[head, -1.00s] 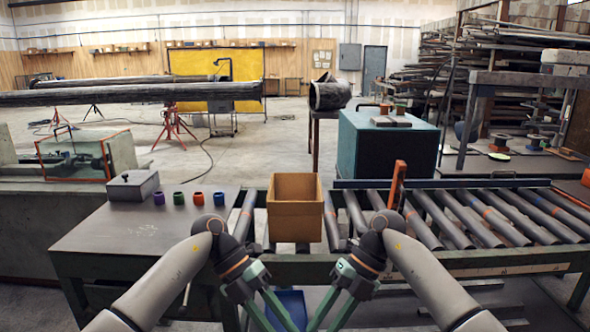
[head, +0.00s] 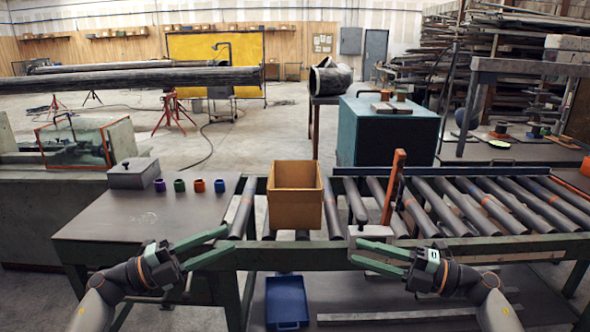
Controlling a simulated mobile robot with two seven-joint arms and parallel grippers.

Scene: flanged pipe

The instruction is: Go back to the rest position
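My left gripper (head: 231,239) is at the front edge of the left table, its green fingers pointing right and inward. The fingers are apart with nothing between them. My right gripper (head: 354,250) is in front of the roller conveyor's frame, its green fingers pointing left. They are also apart and empty. The two grippers face each other with a wide gap between them. An open cardboard box (head: 296,208) stands upright on the rollers beyond that gap, apart from both grippers.
A grey lidded box (head: 133,174) and several coloured rings (head: 180,185) sit on the left table (head: 130,220). An orange post (head: 392,187) stands at the conveyor (head: 470,207), close to my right gripper. A blue bin (head: 286,302) lies below. The left tabletop's front is clear.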

